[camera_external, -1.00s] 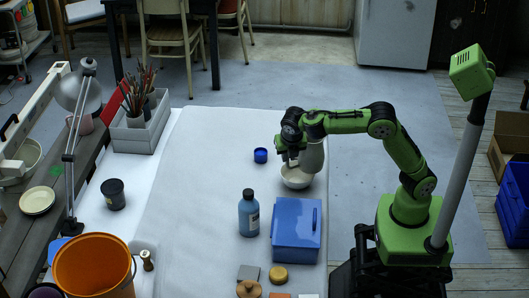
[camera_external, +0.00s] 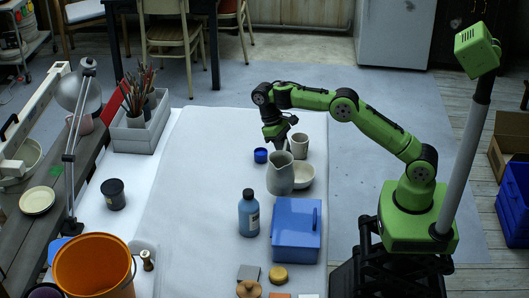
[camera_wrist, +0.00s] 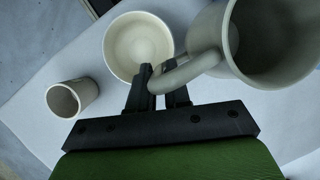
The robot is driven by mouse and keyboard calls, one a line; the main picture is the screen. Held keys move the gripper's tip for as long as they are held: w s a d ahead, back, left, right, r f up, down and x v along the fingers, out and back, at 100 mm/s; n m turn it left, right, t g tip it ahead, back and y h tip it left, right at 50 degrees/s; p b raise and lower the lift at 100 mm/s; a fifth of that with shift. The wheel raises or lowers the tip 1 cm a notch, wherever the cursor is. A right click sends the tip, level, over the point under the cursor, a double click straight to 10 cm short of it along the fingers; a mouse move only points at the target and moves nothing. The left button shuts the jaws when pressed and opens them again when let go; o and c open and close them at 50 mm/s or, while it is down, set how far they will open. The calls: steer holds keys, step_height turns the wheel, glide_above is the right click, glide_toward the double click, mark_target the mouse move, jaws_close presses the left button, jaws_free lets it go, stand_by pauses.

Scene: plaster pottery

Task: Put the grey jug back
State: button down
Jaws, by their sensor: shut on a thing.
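The grey jug (camera_external: 281,176) is in the external view, in front of the white bowl and partly covering it. In the wrist view the jug (camera_wrist: 226,35) fills the upper right, with its open mouth facing the camera. In the wrist view my gripper (camera_wrist: 162,72) is shut on the jug's handle, the handle loop passing between the two dark fingers. Whether the jug's base touches the table is hard to tell.
The white bowl (camera_external: 306,174) is close beside the jug. A pale cup (camera_external: 300,146) stands behind it and a small blue pot (camera_external: 260,155) to the left. The blue box (camera_external: 297,230) and blue bottle (camera_external: 248,213) stand nearer. The left of the white table (camera_external: 190,200) is clear.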

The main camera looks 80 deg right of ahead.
steer(key=w+a+r+m+t+y+p, duration=0.1)
steer(key=w+r+m+t+p, duration=0.15)
steer(key=w+m+p, duration=0.4)
steer(key=w+a+r+m+t+y+p, duration=0.1)
steer(key=w+m+t+p, duration=0.2)
steer(key=m, duration=0.7)
steer(key=shift+t, duration=0.25)
steer(key=f, duration=0.3)
steer(key=s+f+b, duration=0.1)
steer(key=f, duration=0.2)
steer(key=f+b, duration=0.1)
steer(key=f, duration=0.3)
steer(key=shift+s+d, duration=0.15)
steer(key=shift+f, duration=0.1)
steer(key=c, duration=1.1)
jaws_free()
steer(key=shift+s, duration=0.1)
